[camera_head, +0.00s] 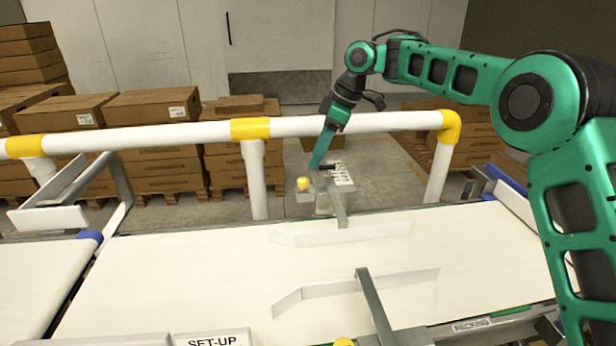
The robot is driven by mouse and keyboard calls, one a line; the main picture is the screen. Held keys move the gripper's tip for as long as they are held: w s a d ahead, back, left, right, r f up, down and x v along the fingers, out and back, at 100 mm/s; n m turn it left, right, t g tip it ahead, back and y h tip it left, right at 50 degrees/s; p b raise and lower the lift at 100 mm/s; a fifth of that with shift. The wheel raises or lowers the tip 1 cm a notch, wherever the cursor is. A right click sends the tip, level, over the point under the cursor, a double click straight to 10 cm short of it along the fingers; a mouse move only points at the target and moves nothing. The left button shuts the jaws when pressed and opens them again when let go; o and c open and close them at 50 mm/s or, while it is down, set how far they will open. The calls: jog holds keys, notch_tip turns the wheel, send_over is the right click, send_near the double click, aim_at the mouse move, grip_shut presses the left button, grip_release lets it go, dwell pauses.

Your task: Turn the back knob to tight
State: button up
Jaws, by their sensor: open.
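The back clamp (322,200) stands at the far edge of the belt and carries the back guide rail. A round yellow knob (303,183) sits on its left side. A small pale plate (342,174) with red and dark marks is on its right, and a dark bar-like part lies between them. My gripper (315,166) reaches down from above, its tip just above and right of the yellow knob, close to the dark part. It is open. I cannot tell whether the fingers touch anything. The plate's lettering is too small to read.
A white rail (380,122) with yellow joints runs behind the belt (190,270). The back guide (340,234) and front guide (350,290) cross the belt. Another yellow knob (344,342) shows at the bottom edge, near a SET-UP sign (212,341). Boxes (150,107) are stacked behind.

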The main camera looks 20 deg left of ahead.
aim_at(305, 179)
jog(key=x, duration=0.8)
jog(key=c, duration=1.1)
